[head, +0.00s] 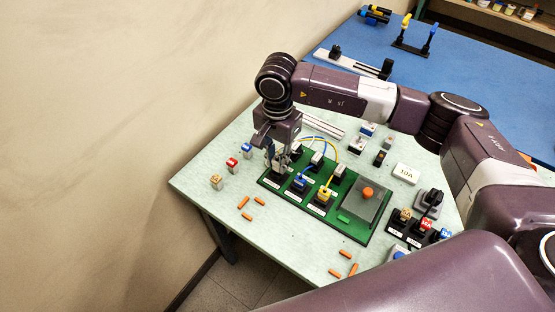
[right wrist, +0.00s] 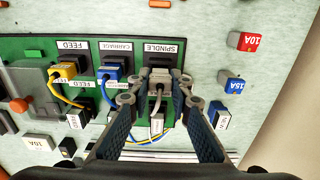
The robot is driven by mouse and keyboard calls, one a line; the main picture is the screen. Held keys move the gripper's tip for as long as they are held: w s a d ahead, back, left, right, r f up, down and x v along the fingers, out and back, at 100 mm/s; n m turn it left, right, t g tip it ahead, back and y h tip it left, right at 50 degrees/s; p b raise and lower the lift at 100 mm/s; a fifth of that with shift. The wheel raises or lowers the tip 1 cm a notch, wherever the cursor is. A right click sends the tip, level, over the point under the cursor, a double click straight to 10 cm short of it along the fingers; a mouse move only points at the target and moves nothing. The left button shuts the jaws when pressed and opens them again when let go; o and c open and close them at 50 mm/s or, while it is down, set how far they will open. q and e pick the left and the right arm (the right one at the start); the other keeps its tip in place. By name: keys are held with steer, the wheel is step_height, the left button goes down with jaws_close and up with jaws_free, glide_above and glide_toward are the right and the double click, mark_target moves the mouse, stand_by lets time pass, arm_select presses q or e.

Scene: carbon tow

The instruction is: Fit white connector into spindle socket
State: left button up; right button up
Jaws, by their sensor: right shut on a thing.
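My right gripper (head: 279,158) is over the left end of the green board (head: 345,227). In the right wrist view its fingertips (right wrist: 160,85) are closed on a pale grey-white connector (right wrist: 157,80). The connector is at the black spindle socket (right wrist: 161,58), beside its SPINDLE label (right wrist: 161,48). The fingers partly hide the joint, so I cannot tell how deep the connector sits. A blue connector (right wrist: 109,75) is in the CARRIAGE socket, and a yellow connector (right wrist: 67,71) is in a FEED socket. My left gripper is not in view.
Blue and yellow cables (head: 323,142) arch over the board close to my gripper. Fuse-like blocks, red (right wrist: 243,41) and blue (right wrist: 231,84), stand beside the board. Orange pegs (head: 243,202) lie on the pale table (head: 290,265). An orange knob (head: 367,192) rises from the board.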

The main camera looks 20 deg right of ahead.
mark_target(278, 158)
steer(key=shift+f, duration=0.15)
steer(key=shift+f+b, duration=0.35)
steer(key=shift+b, duration=0.1)
steer(key=shift+f+b, duration=0.55)
steer(key=shift+f, duration=0.05)
steer(key=o, duration=0.9)
step_height(278, 158, up, 12)
steer(key=shift+r, duration=0.1)
